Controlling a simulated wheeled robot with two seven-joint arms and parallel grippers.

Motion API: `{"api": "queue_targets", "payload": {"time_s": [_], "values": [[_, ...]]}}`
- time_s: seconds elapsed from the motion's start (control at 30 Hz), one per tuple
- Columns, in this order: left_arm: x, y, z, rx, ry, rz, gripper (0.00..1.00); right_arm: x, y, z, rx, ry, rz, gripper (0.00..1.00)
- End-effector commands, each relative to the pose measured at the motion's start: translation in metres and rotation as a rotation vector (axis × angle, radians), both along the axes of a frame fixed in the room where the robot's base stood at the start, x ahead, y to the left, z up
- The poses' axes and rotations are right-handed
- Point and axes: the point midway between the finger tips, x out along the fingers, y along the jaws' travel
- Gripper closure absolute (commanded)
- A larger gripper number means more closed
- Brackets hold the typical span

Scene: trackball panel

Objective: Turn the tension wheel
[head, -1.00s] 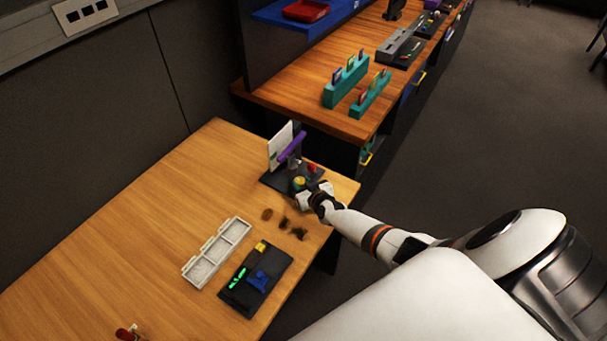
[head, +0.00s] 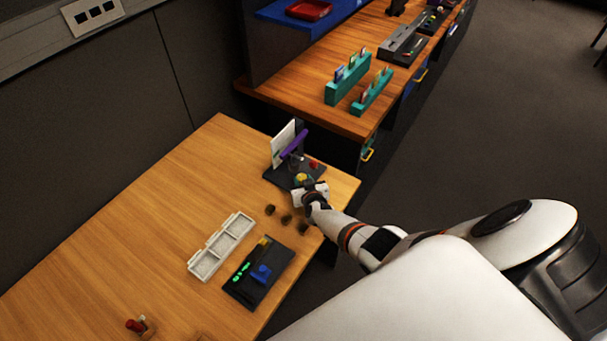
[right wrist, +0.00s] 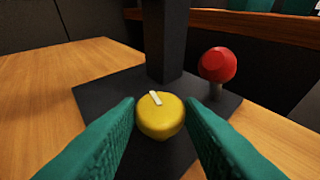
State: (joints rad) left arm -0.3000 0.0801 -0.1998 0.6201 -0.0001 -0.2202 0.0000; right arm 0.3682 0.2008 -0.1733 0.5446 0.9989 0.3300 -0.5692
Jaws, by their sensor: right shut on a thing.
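The tension wheel appears to be the yellow round knob (right wrist: 160,118) with a white mark on top, pointing up and slightly left in the right wrist view. It stands on a dark base plate (right wrist: 95,92). My right gripper (right wrist: 162,106) has one teal finger on each side of the knob and is shut on it. In the head view my right gripper (head: 308,190) is at the near side of the panel, with the yellow knob (head: 301,179) partly hidden. My left gripper is not in view.
A red ball on a short stem (right wrist: 217,65) stands right of the knob, and a dark post (right wrist: 164,45) rises behind it. A purple bar (head: 294,144) and white plate (head: 282,142) stand on the panel. A white tray (head: 221,246) and dark mat (head: 280,276) lie nearer.

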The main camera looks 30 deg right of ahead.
Motion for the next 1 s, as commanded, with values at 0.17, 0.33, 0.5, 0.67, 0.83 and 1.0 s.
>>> {"api": "queue_targets", "payload": {"time_s": [0.17,0.33,0.5,0.67,0.83,1.0], "values": [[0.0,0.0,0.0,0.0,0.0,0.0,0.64,0.001,0.0,0.001,0.0,-0.002,0.0,0.58],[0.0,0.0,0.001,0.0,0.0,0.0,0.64,0.0,0.0,0.001,0.0,-0.001,0.0,0.58],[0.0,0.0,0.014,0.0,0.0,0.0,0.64,-0.012,0.005,0.009,0.004,0.0,0.001,0.58],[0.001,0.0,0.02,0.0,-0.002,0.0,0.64,-0.032,0.015,0.013,0.011,-0.002,0.001,0.58],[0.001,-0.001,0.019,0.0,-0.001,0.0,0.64,-0.049,0.02,0.02,0.009,-0.002,-0.001,0.58],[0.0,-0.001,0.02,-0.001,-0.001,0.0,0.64,-0.07,0.027,0.03,0.008,-0.003,-0.001,0.58]]}}
